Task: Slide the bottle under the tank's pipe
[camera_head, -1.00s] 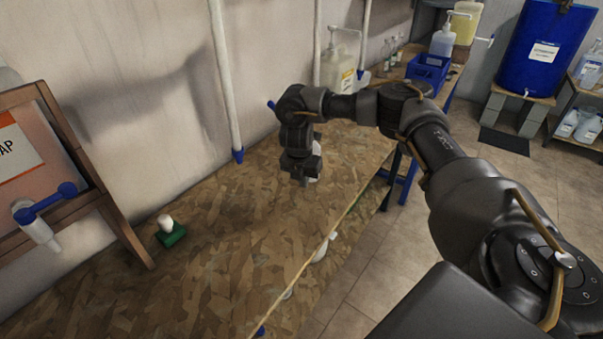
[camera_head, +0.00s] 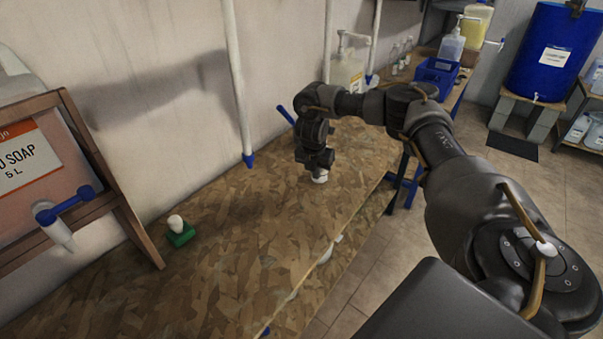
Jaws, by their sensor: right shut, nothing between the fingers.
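The soap tank (camera_head: 28,158), with a white and orange "SOAP 5 L" label, sits in a wooden frame at the left. Its pipe is a blue and white tap (camera_head: 60,225) that points down over the bench. My right gripper (camera_head: 317,172) points down over the bench, right of the tank. It is shut and holds nothing. A small white thing (camera_head: 320,179) shows at its fingertips, mostly hidden; it may be the bottle, and I cannot tell whether they touch. My left gripper is out of view.
A green block with a white rounded top (camera_head: 178,231) stands on the chipboard bench (camera_head: 240,260) near the frame's foot. White pipes (camera_head: 238,80) run down the wall. A pump jug (camera_head: 347,72) and blue crate (camera_head: 437,72) stand farther back. The bench middle is clear.

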